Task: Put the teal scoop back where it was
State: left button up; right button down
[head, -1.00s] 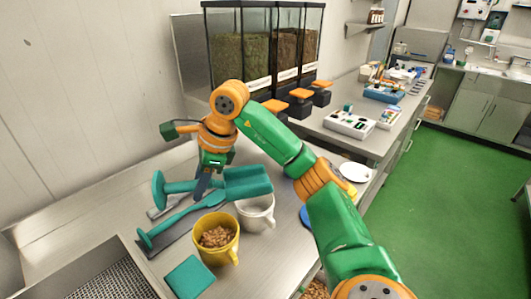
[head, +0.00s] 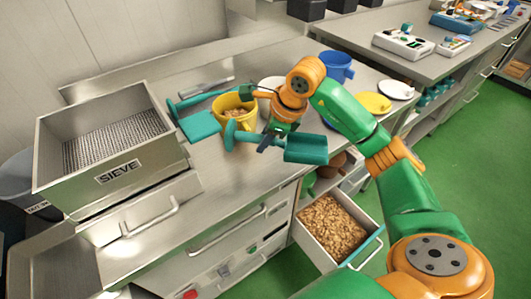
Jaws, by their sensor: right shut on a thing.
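The teal scoop (head: 307,149) is in my right gripper (head: 272,138), which is shut on its handle. The scoop's pan points right and its round handle end (head: 230,136) points left. It is held in front of the yellow mug (head: 226,103), near the counter's front edge. The yellow mug holds brown nuts and is partly hidden by the scoop and gripper. An open drawer (head: 297,232) full of brown nuts (head: 332,226) is below, to the right of the scoop. My left gripper is not in view.
A long teal utensil (head: 190,100) and a flat teal square (head: 198,125) lie left of the mug. A white cup (head: 268,84) is partly hidden behind my wrist. A blue mug (head: 340,60) and a yellow plate (head: 374,102) stand right. The sieve box (head: 150,165) is at left.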

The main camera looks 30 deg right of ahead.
aim_at(273, 143)
notch_tip(273, 143, down, 6)
jog(key=shift+w+r, duration=0.1)
jog(key=shift+f, duration=0.2)
jog(key=c, duration=0.6)
grip_release()
jog(key=shift+c, duration=0.2)
jog(key=shift+r+p, duration=0.35)
jog(key=shift+p, duration=0.05)
jog(key=b+v, duration=0.1)
jog(key=v, duration=1)
jog(key=shift+d+r, duration=0.1)
jog(key=shift+r, duration=0.2)
